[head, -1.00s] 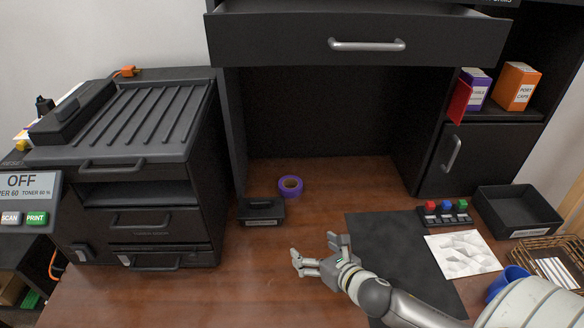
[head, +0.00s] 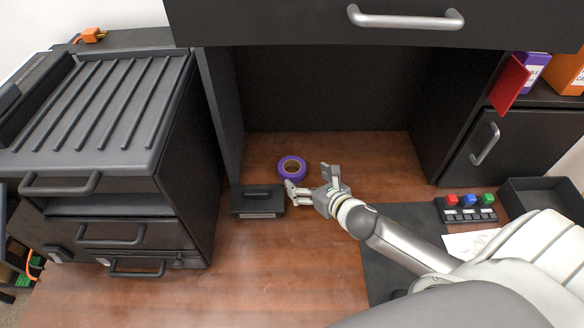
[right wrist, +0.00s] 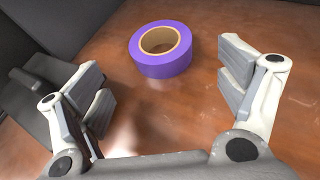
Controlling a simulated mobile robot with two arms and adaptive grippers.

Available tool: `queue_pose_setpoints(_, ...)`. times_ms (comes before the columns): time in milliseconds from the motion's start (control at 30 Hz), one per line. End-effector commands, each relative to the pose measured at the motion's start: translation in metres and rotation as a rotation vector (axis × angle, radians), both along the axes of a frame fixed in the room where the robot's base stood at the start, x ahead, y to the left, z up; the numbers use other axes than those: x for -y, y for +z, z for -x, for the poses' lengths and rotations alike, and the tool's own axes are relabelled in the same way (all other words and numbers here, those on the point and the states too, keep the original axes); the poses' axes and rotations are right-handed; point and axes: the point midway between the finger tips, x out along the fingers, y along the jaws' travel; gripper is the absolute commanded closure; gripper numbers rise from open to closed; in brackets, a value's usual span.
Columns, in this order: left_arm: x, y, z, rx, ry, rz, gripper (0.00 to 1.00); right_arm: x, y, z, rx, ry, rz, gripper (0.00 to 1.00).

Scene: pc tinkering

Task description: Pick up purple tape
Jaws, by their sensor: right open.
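The purple tape (head: 292,169) is a roll with a tan core, lying flat on the brown desk (head: 270,265) under the drawer. It also shows in the right wrist view (right wrist: 163,58), ahead of the fingers. My right gripper (head: 309,181) is open and empty, just in front of and slightly right of the tape. In the right wrist view its two fingers (right wrist: 170,90) are spread wide, with the tape beyond the gap between them, not touching. My left gripper is not in view.
A small black box with a handle (head: 258,200) sits close left of the tape. The drawer (head: 370,22) overhangs the recess. A dark mat (head: 385,260) and a button panel (head: 468,209) lie to the right.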

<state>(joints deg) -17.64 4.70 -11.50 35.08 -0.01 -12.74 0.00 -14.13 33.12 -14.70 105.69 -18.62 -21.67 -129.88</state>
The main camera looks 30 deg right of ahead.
Motion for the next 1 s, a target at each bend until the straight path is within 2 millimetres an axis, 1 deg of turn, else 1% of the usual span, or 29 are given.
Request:
queue_pose_setpoints(33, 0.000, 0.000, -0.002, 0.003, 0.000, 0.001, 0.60, 0.000, -0.001, -0.005, 0.002, 0.000, 0.000, 0.10)
queue_pose_setpoints(267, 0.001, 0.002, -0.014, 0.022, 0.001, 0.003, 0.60, -0.002, -0.006, -0.016, 0.000, 0.001, -0.001, 0.10)
queue_pose_setpoints(333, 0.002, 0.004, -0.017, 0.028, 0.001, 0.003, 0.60, -0.002, -0.009, -0.023, 0.001, -0.001, -0.002, 0.10)
queue_pose_setpoints(600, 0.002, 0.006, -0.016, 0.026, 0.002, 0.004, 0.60, -0.005, -0.023, -0.052, 0.000, 0.001, 0.000, 0.10)
queue_pose_setpoints(733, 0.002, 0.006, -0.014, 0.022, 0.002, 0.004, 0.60, -0.006, -0.025, -0.057, -0.001, 0.002, -0.001, 0.10)
queue_pose_setpoints(967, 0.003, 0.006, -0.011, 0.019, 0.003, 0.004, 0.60, -0.006, -0.025, -0.058, 0.000, 0.002, 0.000, 0.10)
queue_pose_setpoints(1000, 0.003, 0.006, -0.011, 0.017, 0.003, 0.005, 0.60, -0.006, -0.025, -0.058, 0.000, 0.002, 0.000, 0.14)
